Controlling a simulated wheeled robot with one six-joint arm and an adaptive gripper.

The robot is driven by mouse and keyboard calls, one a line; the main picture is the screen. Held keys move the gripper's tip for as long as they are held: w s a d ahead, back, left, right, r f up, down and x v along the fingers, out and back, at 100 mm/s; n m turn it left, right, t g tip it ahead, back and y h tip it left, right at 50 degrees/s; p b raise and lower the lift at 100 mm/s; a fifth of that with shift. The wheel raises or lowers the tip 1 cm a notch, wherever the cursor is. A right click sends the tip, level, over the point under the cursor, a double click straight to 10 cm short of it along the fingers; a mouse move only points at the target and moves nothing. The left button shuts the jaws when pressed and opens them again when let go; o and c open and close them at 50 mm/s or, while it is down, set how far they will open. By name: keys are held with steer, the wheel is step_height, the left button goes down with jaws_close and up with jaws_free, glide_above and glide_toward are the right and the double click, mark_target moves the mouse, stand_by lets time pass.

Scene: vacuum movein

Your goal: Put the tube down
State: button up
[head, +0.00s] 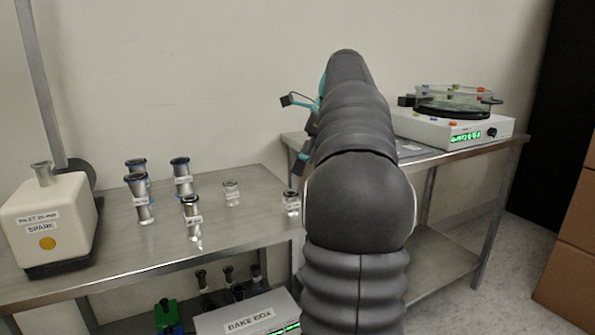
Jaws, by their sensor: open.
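Several labelled metal tubes with dark flanged ends stand upright on the left steel table (255,225). One tube (140,200) is at the left of the group, another tube (182,178) is behind, and a third tube (192,218) is nearer the front. I cannot tell which one the task means. My gripper (298,130) is open above the right end of this table, partly hidden behind my dark arm. One finger shows above and one below, with no tube visible between them. It appears apart from the tubes.
Two short clear fittings (231,194) (291,202) stand right of the tubes. A cream pump block (45,222) is at the left. A white hotplate device (455,130) with a glass-topped dish stands on the right table (432,155). A bake box (245,315) sits on the lower shelf.

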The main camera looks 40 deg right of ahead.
steer(key=shift+s+r, duration=0.1)
steer(key=shift+r, duration=0.1)
steer(key=s+a+f+n+h, duration=0.1)
steer(key=s+a+f+n, duration=0.1)
steer(key=a+n, duration=0.65)
steer(key=s+a+f+n+h, duration=0.15)
steer(key=a+n, duration=0.35)
steer(key=a, duration=0.7)
steer(key=s+a+f+n+t, duration=0.1)
steer(key=s+a+f+n, duration=1.2)
steer(key=f+n, duration=0.3)
steer(key=shift+s+t, duration=0.3)
steer(key=shift+s, duration=0.6)
